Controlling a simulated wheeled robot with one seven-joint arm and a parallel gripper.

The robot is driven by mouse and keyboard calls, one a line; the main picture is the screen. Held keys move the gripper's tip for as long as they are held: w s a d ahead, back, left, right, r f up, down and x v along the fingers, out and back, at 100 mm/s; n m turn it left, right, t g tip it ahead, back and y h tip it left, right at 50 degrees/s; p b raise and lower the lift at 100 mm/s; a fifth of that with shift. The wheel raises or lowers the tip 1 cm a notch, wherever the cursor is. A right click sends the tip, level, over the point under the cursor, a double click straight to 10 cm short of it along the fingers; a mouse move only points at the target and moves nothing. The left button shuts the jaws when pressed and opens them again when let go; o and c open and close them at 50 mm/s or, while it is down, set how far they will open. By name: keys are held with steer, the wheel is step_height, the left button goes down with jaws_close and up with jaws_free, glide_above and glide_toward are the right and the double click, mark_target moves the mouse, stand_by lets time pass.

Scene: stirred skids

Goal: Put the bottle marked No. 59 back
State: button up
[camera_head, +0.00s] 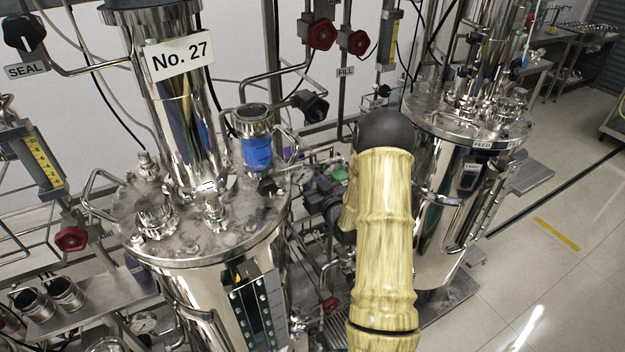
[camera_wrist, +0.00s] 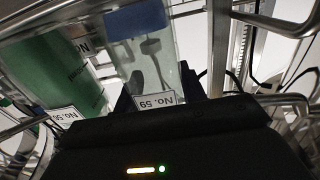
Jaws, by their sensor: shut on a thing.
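The bottle marked No. 59 (camera_wrist: 150,58) shows in the wrist view as a clear bottle with a dark blue end and a white label that reads upside down. My gripper (camera_wrist: 160,88) has its dark fingers on both sides of it and is shut on it, near the label. In the head view my arm in its yellow sleeve hides the gripper and the bottle.
A green container (camera_wrist: 58,72) with its own label stands close left of the held bottle. Metal rails (camera_wrist: 285,22) pass close on the right. A steel vessel marked No. 27 (camera_head: 205,285) stands left of my arm, another vessel (camera_head: 440,190) right. Open floor (camera_head: 550,290) lies lower right.

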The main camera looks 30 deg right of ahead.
steer(key=shift+a, duration=0.1)
steer(key=o, duration=1.1)
steer(key=shift+w+a+f, duration=0.1)
steer(key=shift+c, duration=0.2)
steer(key=shift+s, duration=0.25)
steer(key=s+b, duration=0.3)
steer(key=s, duration=0.8)
steer(key=shift+s+d, duration=0.25)
steer(key=shift+s, duration=0.1)
